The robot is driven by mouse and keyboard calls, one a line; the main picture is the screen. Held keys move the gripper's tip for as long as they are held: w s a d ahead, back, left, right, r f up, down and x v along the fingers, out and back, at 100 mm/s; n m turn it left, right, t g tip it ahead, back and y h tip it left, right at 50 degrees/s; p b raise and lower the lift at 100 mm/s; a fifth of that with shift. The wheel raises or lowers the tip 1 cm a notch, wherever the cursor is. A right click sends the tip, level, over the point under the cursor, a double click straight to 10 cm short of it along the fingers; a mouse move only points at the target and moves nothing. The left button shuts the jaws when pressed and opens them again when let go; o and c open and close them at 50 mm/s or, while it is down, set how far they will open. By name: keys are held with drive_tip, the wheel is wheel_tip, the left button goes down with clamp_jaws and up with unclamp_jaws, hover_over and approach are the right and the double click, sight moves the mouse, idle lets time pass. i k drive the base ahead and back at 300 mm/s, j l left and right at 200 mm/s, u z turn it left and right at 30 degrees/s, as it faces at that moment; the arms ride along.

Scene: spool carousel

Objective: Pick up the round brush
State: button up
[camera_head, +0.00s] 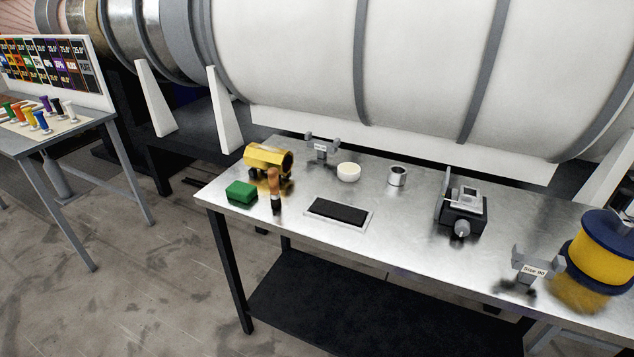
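A small upright brush (274,187) with an orange-brown handle and a dark lower end stands near the left end of the metal workbench (400,238); it looks like the round brush. It is just right of a green block (240,192) and in front of a yellow hollow cylinder (266,158), partly overlapping it in the picture. Whether they touch cannot be told. My gripper is not in view.
The bench also holds a dark pad in a light tray (339,213), a white disc (348,172), a metal cup (397,176), a grey-black device (462,210), two grey stands (322,148) (531,269) and a yellow-blue spool (602,252). Floor between is clear.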

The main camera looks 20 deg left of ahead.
sight(272, 173)
drive_tip(key=u, duration=1.2)
